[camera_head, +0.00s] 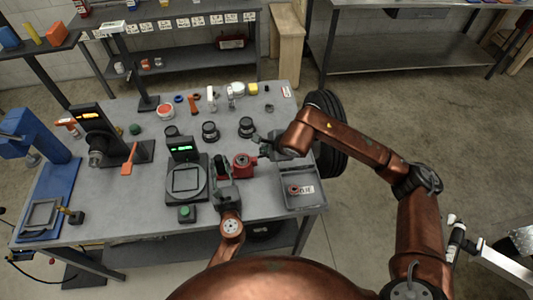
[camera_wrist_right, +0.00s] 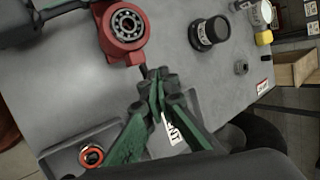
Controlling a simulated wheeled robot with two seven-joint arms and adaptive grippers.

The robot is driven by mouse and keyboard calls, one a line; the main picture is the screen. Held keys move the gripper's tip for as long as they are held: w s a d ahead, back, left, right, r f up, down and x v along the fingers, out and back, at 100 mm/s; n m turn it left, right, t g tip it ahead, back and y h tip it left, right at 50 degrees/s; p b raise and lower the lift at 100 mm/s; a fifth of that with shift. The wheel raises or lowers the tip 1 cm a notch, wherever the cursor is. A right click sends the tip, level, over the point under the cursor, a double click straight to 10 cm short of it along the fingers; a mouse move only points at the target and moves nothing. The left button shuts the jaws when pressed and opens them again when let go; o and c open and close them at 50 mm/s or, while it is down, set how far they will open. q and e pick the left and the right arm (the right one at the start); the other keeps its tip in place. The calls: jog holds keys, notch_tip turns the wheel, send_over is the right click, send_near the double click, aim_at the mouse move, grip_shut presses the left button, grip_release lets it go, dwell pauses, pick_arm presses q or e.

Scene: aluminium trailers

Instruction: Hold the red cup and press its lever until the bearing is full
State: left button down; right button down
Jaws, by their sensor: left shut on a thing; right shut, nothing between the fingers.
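The red cup (camera_head: 243,167) stands on the grey table; in the right wrist view the red cup (camera_wrist_right: 118,44) has a metal bearing (camera_wrist_right: 128,23) on top.
A grey tray (camera_head: 313,202) with a red-ringed part and a label sits at the table's right front corner. A scale (camera_head: 184,198) with a green display is left of the cup. Two dark round pots (camera_head: 246,127) stand behind. Black tyres (camera_head: 325,110) stand beside the table.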

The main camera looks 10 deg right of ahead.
aim_at(257, 158)
jog(key=shift+d+f, duration=0.25)
jog(key=shift+f, duration=0.35)
jog(key=shift+d+f, duration=0.2)
jog(key=shift+f, duration=0.35)
dwell(1.4)
jog(key=shift+r, duration=0.1)
jog(key=shift+a+r, duration=0.25)
jog(key=shift+r, duration=0.5)
jog(key=shift+a+r, duration=0.25)
jog(key=shift+r, duration=0.45)
jog(key=shift+a+r, duration=0.1)
jog(key=shift+a+r, duration=0.25)
jog(key=shift+r, duration=0.5)
jog(key=shift+a+r, duration=0.2)
jog(key=shift+r, duration=0.6)
jog(key=shift+a+r, duration=0.25)
jog(key=shift+r, duration=0.5)
jog(key=shift+r, duration=0.1)
jog(key=r, duration=0.1)
jog(key=a+r, duration=0.1)
jog(key=r, duration=0.1)
jog(key=shift+r, duration=0.25)
jog(key=shift+w, duration=0.1)
